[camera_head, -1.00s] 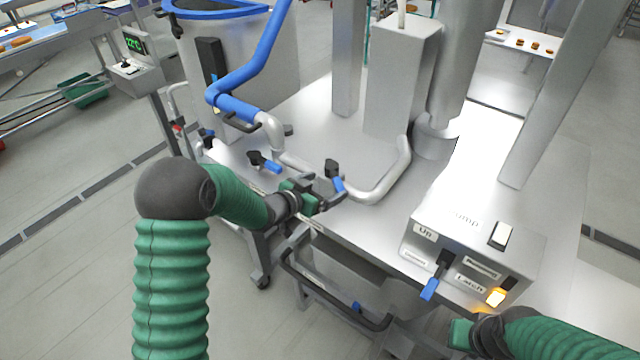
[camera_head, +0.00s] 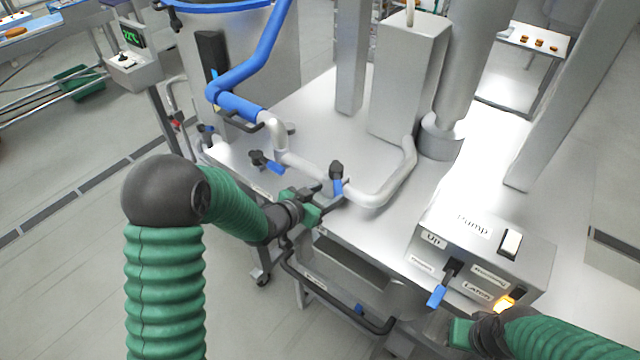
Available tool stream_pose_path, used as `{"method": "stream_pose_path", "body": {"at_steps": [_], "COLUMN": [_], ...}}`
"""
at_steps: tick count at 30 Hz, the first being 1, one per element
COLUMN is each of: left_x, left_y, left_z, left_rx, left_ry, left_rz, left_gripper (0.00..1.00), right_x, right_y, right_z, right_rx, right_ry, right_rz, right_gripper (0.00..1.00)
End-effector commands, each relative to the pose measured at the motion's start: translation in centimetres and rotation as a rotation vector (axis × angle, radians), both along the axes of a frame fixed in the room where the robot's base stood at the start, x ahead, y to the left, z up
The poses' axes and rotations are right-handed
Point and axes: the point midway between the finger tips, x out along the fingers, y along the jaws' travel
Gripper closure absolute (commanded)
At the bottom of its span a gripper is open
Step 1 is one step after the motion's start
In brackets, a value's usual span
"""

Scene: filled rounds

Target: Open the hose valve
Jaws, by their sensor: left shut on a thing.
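A silver pipe (camera_head: 304,168) on the steel table carries two valves with black knobs and blue levers. The nearer valve (camera_head: 336,172) has its blue lever (camera_head: 338,187) pointing down toward the table's front edge. My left gripper (camera_head: 335,194) reaches in from the left and is shut on this lever's lower end; its fingers partly hide it. The other valve (camera_head: 265,161) stands to the left, its lever slanting down right. A blue hose (camera_head: 258,66) joins the pipe through a blue coupling. My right gripper (camera_head: 440,328) is at the bottom right; its jaws are unclear.
A pump control box (camera_head: 482,258) with a blue-tipped lever, a white switch and a glowing orange button stands at the table's right front. A dark handle rail (camera_head: 335,305) runs below the front edge. A steel tank (camera_head: 245,70) stands behind the hose.

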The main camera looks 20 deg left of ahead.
Motion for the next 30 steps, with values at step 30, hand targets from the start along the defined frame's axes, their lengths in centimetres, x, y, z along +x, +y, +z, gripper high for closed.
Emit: {"method": "stream_pose_path", "body": {"at_steps": [30], "left_x": [-6.8], "left_y": [-4.8], "left_z": [3.8], "left_rx": [-0.002], "left_ry": [-0.010], "left_rz": [-0.006], "left_gripper": [0.56], "right_x": [0.0], "right_y": [0.0], "right_z": [1.1], "right_rx": [0.000], "right_ry": [0.000], "right_rz": [0.000], "right_gripper": [1.00]}}
